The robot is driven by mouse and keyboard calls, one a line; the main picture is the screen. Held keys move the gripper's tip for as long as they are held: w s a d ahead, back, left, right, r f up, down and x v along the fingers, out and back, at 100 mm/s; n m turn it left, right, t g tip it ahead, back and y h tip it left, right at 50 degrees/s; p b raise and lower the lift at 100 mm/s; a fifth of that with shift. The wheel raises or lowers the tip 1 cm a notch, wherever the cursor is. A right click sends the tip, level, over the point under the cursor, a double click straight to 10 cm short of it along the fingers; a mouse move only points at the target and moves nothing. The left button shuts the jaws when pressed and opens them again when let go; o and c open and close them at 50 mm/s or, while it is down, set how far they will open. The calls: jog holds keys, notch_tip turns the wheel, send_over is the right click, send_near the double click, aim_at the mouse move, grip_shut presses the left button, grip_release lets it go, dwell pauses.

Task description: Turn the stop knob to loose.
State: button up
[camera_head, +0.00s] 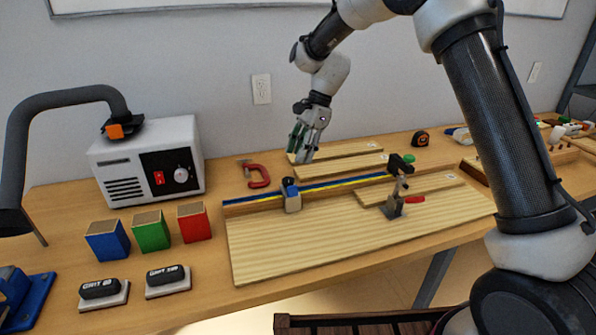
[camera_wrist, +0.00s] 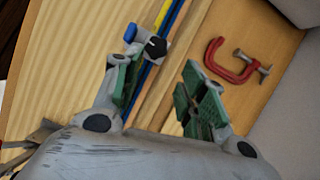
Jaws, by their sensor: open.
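The stop block (camera_head: 293,203) is a small grey piece on the blue-and-yellow rail (camera_head: 330,185) along the back of a wide wooden board (camera_head: 330,238). It has a blue part on it (camera_head: 289,187). In the wrist view, the round black stop knob (camera_wrist: 155,47) shows on the block with a light mark on its face, beside the blue part (camera_wrist: 131,33). I cannot read any loose or tight marking. My gripper (camera_head: 304,152) is open and empty, above and behind the block. In the wrist view its green-padded fingers (camera_wrist: 160,92) are spread, with the knob beyond the left finger.
A black toggle clamp (camera_head: 397,190) with a red tip stands right on the board. Wooden strips (camera_head: 345,164) lie behind. A white power unit (camera_head: 150,160) and coloured blocks (camera_head: 151,231) stand left.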

aim_at(290, 179)
jog(key=a+f, duration=0.1)
jog(key=f, duration=0.1)
jog(key=s+a+f+m, duration=0.1)
jog(key=f, duration=0.1)
jog(key=s+f+m, duration=0.1)
jog(key=f, duration=0.2)
jog(key=shift+a, duration=0.4)
jog(key=c, duration=0.7)
